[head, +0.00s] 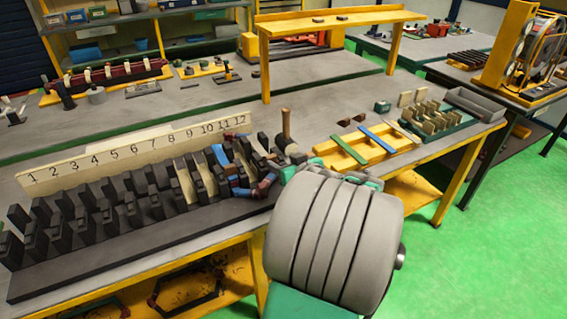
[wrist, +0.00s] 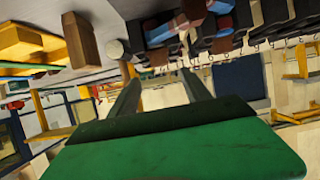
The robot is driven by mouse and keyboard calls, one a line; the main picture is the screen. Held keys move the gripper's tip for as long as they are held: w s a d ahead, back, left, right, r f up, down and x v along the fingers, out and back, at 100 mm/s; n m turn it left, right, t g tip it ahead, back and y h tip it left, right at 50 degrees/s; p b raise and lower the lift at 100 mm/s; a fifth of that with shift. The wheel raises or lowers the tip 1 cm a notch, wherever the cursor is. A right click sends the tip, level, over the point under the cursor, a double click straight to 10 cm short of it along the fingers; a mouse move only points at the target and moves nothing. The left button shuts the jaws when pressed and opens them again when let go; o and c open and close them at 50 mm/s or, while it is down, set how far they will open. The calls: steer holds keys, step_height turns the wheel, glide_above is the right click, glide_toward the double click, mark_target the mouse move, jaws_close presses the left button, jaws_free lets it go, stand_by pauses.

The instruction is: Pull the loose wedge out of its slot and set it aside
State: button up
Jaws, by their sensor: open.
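The dark stator block (head: 130,237) lies along the bench with rows of upright teeth and a board numbered 1 to 12 behind it. Blue and red-brown coil pieces (head: 240,186) sit at its right end, and they also show at the top of the wrist view (wrist: 160,30). Cream strips (head: 203,178) line some slots. I cannot tell which piece is the loose wedge. My gripper (wrist: 160,82) has its two fingers apart with nothing between them. In the head view my grey wrist largely hides it, beside the block's right end.
A mallet (head: 287,125) stands by the block's right end, close to my gripper. A yellow tray (head: 345,154) with coloured strips lies to the right. Beyond it are a green rack of pale pieces (head: 436,118) and an empty grey tray (head: 478,103).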

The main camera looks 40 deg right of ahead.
mark_target(272, 156)
steer(key=p+x, duration=0.1)
steer(key=x, duration=0.7)
steer(key=shift+c, duration=0.3)
jaws_close()
stand_by(0.3)
